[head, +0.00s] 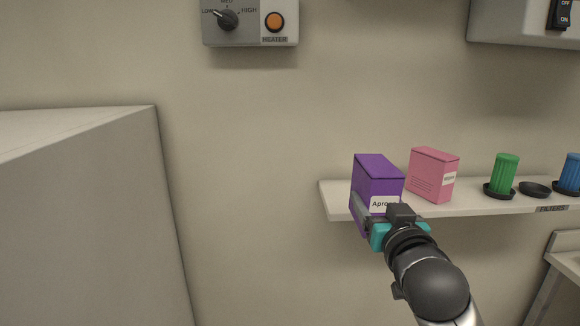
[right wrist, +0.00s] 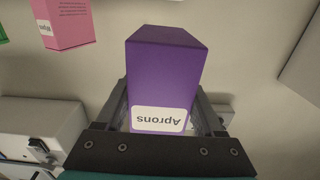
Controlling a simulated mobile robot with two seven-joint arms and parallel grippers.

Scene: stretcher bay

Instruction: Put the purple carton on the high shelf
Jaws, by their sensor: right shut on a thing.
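The purple carton (head: 377,178) has a white label reading "Aprons" in the right wrist view (right wrist: 165,75). My right gripper (head: 370,212) is shut on it, with one finger on each side of the carton in the right wrist view (right wrist: 165,112). The carton is upright at the left end of the wall shelf (head: 470,207), overlapping the shelf's front edge in the head view. Its lower end reaches below the shelf's edge there. Whether it touches the shelf cannot be told. My left gripper is not in view.
A pink carton (head: 432,174) stands on the shelf just right of the purple one. Further right are a green cup (head: 504,172), a dark saucer (head: 535,189) and a blue cup (head: 570,173). A heater control box (head: 250,22) hangs above left. A large pale box (head: 90,210) fills the left.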

